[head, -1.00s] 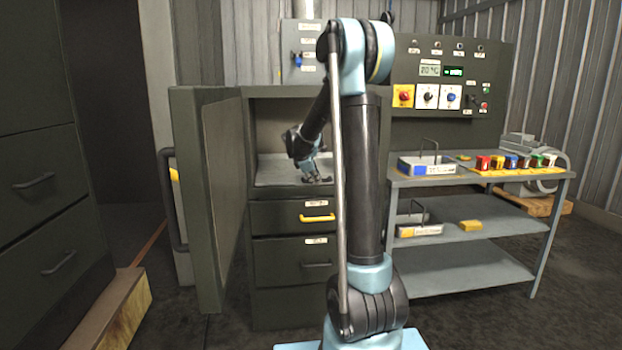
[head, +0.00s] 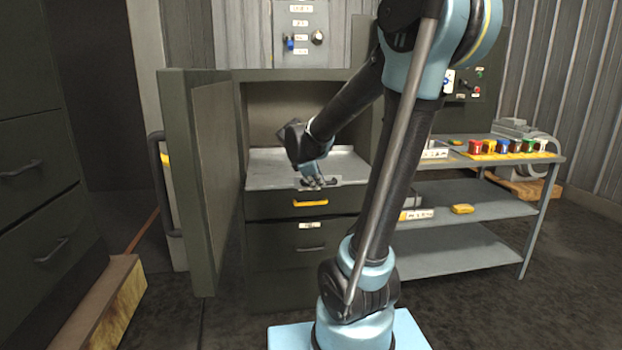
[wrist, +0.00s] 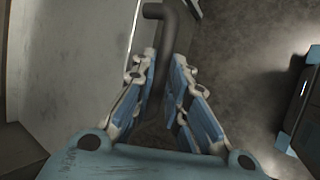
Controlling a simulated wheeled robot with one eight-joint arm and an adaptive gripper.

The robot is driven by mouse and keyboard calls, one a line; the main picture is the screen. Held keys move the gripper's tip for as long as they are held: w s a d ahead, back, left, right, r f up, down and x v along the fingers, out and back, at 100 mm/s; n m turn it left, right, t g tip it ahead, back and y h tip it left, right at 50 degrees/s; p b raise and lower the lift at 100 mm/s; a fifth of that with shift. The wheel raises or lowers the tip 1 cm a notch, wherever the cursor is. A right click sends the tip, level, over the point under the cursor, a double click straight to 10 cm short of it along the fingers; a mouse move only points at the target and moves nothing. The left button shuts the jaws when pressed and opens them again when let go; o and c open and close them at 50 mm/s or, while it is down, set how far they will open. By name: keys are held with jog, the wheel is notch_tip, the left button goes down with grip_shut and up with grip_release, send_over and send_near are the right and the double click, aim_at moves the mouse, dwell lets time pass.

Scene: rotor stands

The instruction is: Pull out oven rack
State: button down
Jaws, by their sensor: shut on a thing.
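The oven rack (head: 262,172) is a flat grey metal tray inside the open oven chamber, above the drawers in the head view. My gripper (head: 314,184) is at the rack's front edge, reaching down from above. In the wrist view my gripper (wrist: 165,105) has its blue fingers closed on a dark bent bar, the rack handle (wrist: 175,50), which runs between them. The light grey surface left of the fingers there looks like the rack (wrist: 75,65). The grip on the handle is too small to see clearly in the head view.
The oven door (head: 190,180) stands open on the left. A drawer with a yellow handle (head: 310,203) is below the rack. A shelved table (head: 475,205) with coloured items stands at right. A wooden beam (head: 110,310) lies at lower left. Dark floor in front is clear.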

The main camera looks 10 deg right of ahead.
jog(key=shift+s, duration=1.6)
jog(key=c, duration=1.6)
grip_release()
jog(key=shift+d, duration=0.1)
jog(key=shift+o, duration=0.2)
jog(key=v, duration=1.2)
